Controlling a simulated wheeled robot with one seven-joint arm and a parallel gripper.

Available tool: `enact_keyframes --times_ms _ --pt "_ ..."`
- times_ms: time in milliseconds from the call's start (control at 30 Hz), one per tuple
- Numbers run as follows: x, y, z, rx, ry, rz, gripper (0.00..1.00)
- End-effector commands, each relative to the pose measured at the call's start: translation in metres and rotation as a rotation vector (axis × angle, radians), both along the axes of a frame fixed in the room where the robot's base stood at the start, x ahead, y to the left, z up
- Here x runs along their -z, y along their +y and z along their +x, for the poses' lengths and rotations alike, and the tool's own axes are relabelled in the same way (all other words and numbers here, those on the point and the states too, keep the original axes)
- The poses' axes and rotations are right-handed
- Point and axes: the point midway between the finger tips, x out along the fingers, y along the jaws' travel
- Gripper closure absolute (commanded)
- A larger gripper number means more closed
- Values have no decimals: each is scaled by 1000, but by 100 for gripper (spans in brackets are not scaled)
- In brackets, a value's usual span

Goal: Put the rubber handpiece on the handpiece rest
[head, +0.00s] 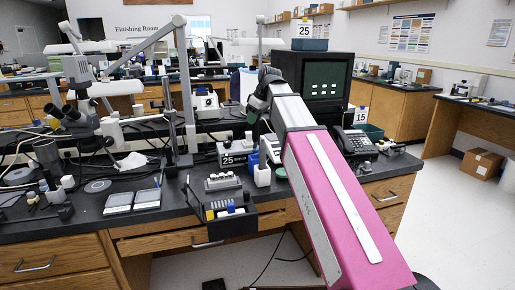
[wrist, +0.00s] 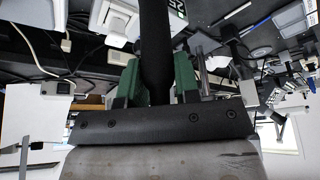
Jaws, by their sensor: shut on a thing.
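My gripper (wrist: 155,80) has green fingers, closed on both sides of the black rubber handpiece (wrist: 155,45) in the wrist view. The handpiece runs up and out of the top of that picture, so its far end is out of sight. In the head view my arm reaches over the bench, and green of my gripper (head: 251,114) shows above the bench near the monitor. My arm hides much of the gripper there, and I cannot make out the handpiece. I cannot pick out the handpiece rest with certainty in either view.
A monitor (head: 327,80) and a telephone (head: 356,141) stand right of my gripper. A white box labelled 25 (head: 231,156) and a white cup (head: 262,176) are below it. A rack of small jars (head: 222,182) sits near the front edge. A microscope (head: 80,85) stands left.

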Motion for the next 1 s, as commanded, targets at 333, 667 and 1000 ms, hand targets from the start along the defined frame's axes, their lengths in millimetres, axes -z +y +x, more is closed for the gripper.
enact_keyframes --times_ms 333,667,1000 --pt "48 0 0 0 0 0 98" --pt "82 0 0 1 1 -1 98" --pt "85 0 1 0 -1 0 98"
